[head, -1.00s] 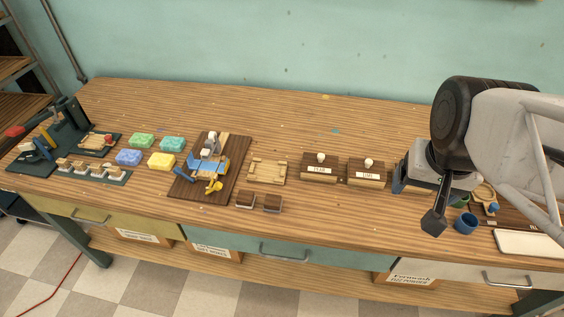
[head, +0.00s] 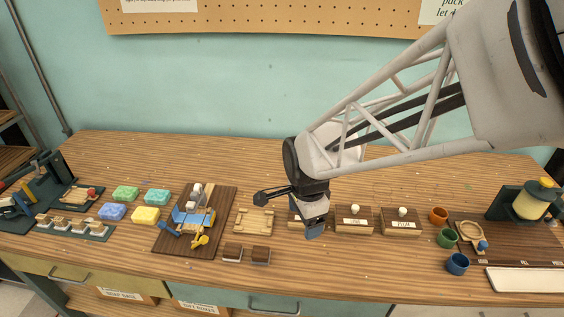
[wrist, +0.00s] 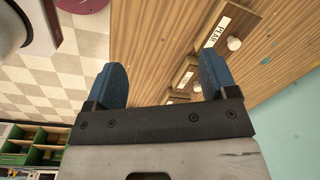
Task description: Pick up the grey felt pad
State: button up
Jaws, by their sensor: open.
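I cannot make out a grey felt pad for certain in either current view. My gripper (head: 314,229) is in the head view, in front of the labelled wooden boxes, and hides most of the leftmost one. In the wrist view its two blue fingers (wrist: 163,82) stand wide apart with nothing between them. Two small dark brown blocks with pale lower edges, one (head: 233,252) beside the other (head: 261,255), lie near the front edge of the bench, left of my gripper.
The wooden bench (head: 345,277) carries labelled boxes with white knobs (head: 402,221), a wooden tray (head: 254,222), a dark board with a blue-and-yellow device (head: 194,218), coloured soap bars (head: 145,214), and small cups (head: 457,264). A white tray (head: 525,279) lies at right. Bare wood shows along the front.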

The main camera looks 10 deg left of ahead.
aim_at(260, 252)
jog(key=a+f+m, duration=0.2)
jog(key=a+f, duration=0.1)
jog(key=a+f+m, duration=0.1)
jog(key=a+f, duration=0.2)
jog(key=a, duration=0.1)
jog(key=w+a+f+m, duration=0.1)
jog(key=a+f+m, duration=0.1)
jog(key=a+f, duration=0.1)
jog(key=shift+a+f+m+g, duration=0.1)
jog(key=shift+a+m+g, duration=0.2)
jog(key=shift+a+g, duration=0.15)
jog(key=shift+f, duration=0.15)
jog(key=shift+f, duration=1.15)
jog(key=shift+f, duration=0.1)
jog(key=shift+a+f, duration=0.15)
jog(key=shift+f, duration=2.35)
jog(key=c, duration=1)
